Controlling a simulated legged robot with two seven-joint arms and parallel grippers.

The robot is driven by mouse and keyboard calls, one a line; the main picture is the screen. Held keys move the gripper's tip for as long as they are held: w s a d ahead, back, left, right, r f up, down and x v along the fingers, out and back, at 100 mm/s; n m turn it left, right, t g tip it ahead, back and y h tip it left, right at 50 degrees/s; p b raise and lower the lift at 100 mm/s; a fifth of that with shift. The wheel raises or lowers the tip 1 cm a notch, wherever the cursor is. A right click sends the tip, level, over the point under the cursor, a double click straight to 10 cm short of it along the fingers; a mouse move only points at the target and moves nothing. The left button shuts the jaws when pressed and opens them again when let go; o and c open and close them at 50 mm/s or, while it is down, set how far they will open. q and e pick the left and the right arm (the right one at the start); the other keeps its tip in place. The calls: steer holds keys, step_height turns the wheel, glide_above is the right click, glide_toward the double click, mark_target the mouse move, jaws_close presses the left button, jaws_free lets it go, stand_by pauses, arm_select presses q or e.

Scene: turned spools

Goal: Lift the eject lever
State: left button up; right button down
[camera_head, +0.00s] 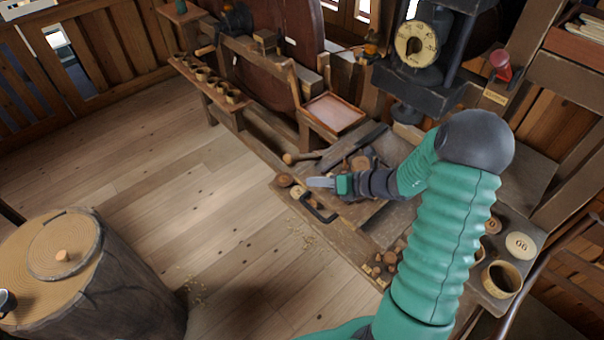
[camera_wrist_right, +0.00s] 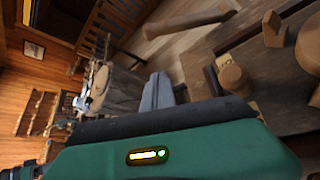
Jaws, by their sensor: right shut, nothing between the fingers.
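My right gripper (camera_head: 318,182) reaches in from the right over the workbench. Its fingers are shut, with nothing between them; they also show as a grey closed pair in the right wrist view (camera_wrist_right: 158,93). A black bent handle (camera_head: 318,210) lies just below the fingertips in the head view, apart from them in the picture. A red-ended lever (camera_head: 500,62) stands at the upper right beside the dial press. I cannot tell for sure which of these is the eject lever. My left gripper is not in view.
The workbench holds a wooden mallet (camera_head: 289,158), small turned pieces (camera_head: 284,180) and a wooden ring (camera_head: 502,279). The press with a round dial (camera_head: 417,44) stands behind. A large stump (camera_head: 70,260) stands at the left.

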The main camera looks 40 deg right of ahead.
mark_target(302, 157)
steer(key=a+x, duration=0.1)
steer(key=x, duration=0.8)
steer(key=shift+w+d+r+p, duration=0.35)
steer(key=shift+d+r+p, duration=0.25)
steer(key=shift+r, duration=0.15)
steer(key=shift+w+d+r+p, duration=0.35)
steer(key=shift+d+r+p, duration=0.3)
steer(key=shift+r, duration=0.1)
steer(key=shift+a, duration=0.1)
